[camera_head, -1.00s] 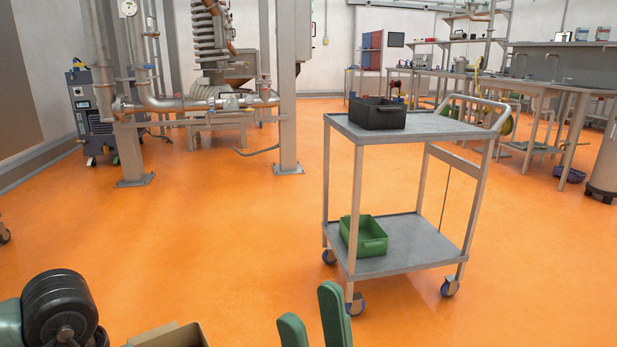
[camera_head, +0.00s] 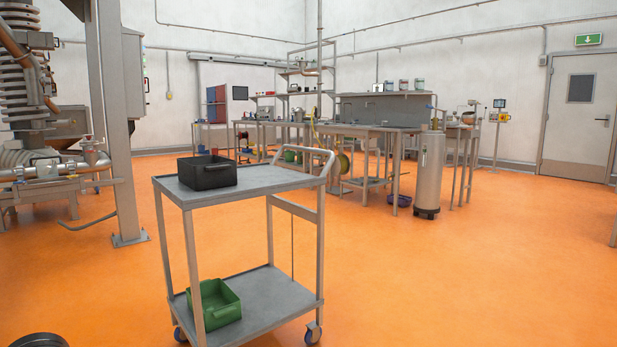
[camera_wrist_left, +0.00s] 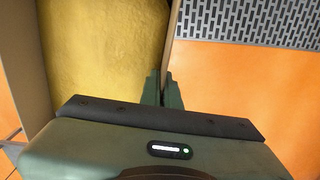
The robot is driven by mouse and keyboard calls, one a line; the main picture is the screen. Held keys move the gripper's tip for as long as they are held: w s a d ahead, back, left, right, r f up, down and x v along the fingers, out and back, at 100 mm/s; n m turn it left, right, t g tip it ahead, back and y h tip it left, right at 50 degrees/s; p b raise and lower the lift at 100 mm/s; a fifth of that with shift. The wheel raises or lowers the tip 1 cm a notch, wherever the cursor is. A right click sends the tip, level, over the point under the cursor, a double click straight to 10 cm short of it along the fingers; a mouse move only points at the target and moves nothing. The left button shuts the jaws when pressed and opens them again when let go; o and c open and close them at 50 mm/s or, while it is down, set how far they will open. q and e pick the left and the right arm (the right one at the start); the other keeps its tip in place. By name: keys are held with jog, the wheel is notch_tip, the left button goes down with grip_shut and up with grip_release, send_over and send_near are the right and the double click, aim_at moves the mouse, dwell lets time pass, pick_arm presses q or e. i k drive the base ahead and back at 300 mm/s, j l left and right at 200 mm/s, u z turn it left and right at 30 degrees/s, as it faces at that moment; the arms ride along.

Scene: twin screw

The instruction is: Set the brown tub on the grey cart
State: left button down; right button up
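The grey cart (camera_head: 262,179) stands upright in the head view, left of centre, with a top shelf and a lower shelf. A black bin sits at the left of the top shelf, leaving bare room to its right. The brown tub (camera_wrist_left: 105,45) shows only in the left wrist view, its inside a yellow-brown. My left gripper (camera_wrist_left: 162,90) has its green fingers close together on either side of the tub's thin wall, shut on it. The tub's far parts and underside are hidden. My right gripper is in neither current view.
The black bin (camera_head: 208,174) takes up the cart's top left; a green bin (camera_head: 215,303) stands on the lower shelf. A steel column (camera_head: 112,130) rises at left. A grey perforated surface (camera_wrist_left: 250,20) shows in the wrist view. Orange floor right of the cart is open.

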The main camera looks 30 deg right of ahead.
aim_at(264, 175)
jog(key=i+l+z, duration=0.4)
jog(key=l, duration=0.3)
jog(key=i+l+z, duration=0.4)
jog(key=i, duration=0.3)
jog(key=l, duration=0.1)
